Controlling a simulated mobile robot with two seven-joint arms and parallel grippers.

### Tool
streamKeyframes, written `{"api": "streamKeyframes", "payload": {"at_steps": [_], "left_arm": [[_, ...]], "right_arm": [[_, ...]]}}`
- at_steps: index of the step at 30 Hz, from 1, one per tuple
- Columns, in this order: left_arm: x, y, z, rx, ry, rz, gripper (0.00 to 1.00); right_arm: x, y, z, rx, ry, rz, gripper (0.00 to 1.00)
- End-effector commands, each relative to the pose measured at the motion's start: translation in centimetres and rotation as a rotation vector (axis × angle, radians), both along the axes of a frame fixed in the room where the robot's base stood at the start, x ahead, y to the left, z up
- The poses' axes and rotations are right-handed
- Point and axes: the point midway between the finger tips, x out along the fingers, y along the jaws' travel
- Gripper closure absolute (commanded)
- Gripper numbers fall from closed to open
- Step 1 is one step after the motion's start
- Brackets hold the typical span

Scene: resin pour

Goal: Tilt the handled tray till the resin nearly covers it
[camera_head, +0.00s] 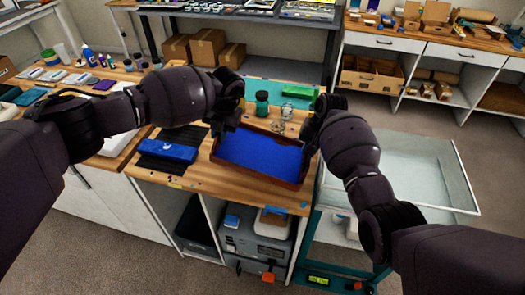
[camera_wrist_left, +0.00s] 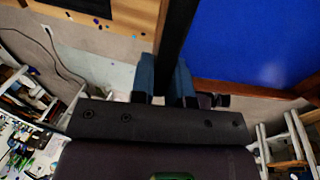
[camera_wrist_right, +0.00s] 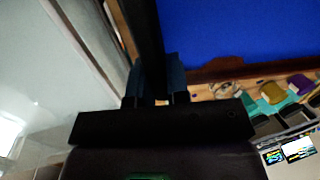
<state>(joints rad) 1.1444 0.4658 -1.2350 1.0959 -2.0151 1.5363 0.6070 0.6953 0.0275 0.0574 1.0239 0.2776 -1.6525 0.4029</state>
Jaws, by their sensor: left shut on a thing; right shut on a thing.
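The handled tray (camera_head: 256,178) has a reddish-brown wooden rim and stands over the wooden bench. Blue resin (camera_head: 262,151) fills all of the tray floor that I can see; the far corners are partly hidden by my arms. My left gripper (camera_head: 222,127) is shut on the tray's left black handle (camera_wrist_left: 178,30). My right gripper (camera_head: 311,138) is shut on the right black handle (camera_wrist_right: 147,40). Resin also shows beside the handles in the left wrist view (camera_wrist_left: 255,40) and right wrist view (camera_wrist_right: 235,25). I cannot tell whether the tray is tilted or touches the bench.
A blue block (camera_head: 168,150) lies on a dark mat left of the tray. A green-lidded jar (camera_head: 262,103), clear cups (camera_head: 287,112) and a green box (camera_head: 299,91) stand behind. A glass-topped cart (camera_head: 415,170) is at the right. Floor is clear at front left.

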Motion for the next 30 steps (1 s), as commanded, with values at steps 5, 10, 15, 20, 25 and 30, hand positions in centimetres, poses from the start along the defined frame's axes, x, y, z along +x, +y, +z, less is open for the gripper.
{"api": "streamKeyframes", "payload": {"at_steps": [5, 10, 15, 20, 25, 30], "left_arm": [[0.0, 0.0, -0.5, -0.039, 0.001, -0.001, 1.0], [-0.1, 0.5, -2.0, -0.148, 0.002, 0.0, 1.0], [-0.1, 0.8, -3.4, -0.262, 0.001, 0.0, 1.0], [-0.1, 1.3, -4.7, -0.366, 0.001, 0.001, 1.0], [-0.1, 1.5, -5.8, -0.45, 0.0, -0.003, 1.0], [0.0, 1.6, -6.0, -0.468, -0.002, -0.006, 1.0]], "right_arm": [[0.0, 0.5, 0.6, -0.031, -0.002, 0.007, 1.0], [0.0, 1.1, 2.1, -0.139, -0.004, 0.008, 1.0], [0.0, 1.7, 3.6, -0.247, -0.004, 0.008, 1.0], [0.0, 2.3, 5.1, -0.349, -0.007, 0.009, 1.0], [0.0, 2.6, 6.1, -0.431, -0.004, 0.009, 1.0], [0.0, 2.6, 6.3, -0.448, -0.005, 0.007, 1.0]]}}
